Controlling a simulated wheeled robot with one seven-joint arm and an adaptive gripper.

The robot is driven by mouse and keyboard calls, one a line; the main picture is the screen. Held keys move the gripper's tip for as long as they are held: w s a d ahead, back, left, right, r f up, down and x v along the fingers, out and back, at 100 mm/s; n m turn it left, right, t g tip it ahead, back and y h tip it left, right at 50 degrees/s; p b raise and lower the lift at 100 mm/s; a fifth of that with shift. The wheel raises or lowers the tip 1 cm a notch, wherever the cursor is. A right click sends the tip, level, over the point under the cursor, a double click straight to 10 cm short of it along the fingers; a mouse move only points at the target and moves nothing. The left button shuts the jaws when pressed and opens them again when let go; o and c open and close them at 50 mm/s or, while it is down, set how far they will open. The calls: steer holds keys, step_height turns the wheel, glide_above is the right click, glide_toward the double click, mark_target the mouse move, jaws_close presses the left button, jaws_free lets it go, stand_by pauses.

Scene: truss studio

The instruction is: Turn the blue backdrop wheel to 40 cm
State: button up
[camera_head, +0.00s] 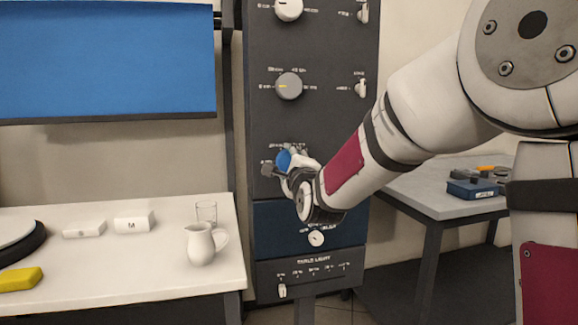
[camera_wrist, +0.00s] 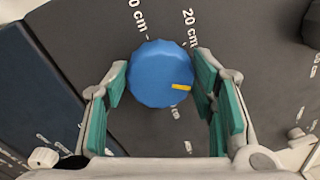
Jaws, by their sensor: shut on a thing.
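The blue backdrop wheel (camera_wrist: 158,72) is a round knob on the dark panel, with a yellow pointer mark. In the wrist view the mark points right, slightly down. The labels "20 cm" and one ending in "0 cm" show above the wheel; the others are cut off or hidden. My gripper (camera_wrist: 161,66) is shut on the wheel, with one green-padded finger on each side. In the head view the wheel (camera_head: 284,160) is partly covered by my gripper (camera_head: 279,166). The blue backdrop (camera_head: 105,60) hangs at the upper left, its bottom edge above the white table.
A white jug (camera_head: 201,243) and a glass (camera_head: 206,211) stand on the white table (camera_head: 130,285).

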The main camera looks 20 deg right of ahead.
steer(key=shift+d, duration=0.1)
steer(key=o, duration=1.2)
steer(key=shift+c, duration=0.2)
steer(key=s, duration=1.2)
steer(key=shift+a+f, duration=0.2)
steer(key=shift+f, duration=0.15)
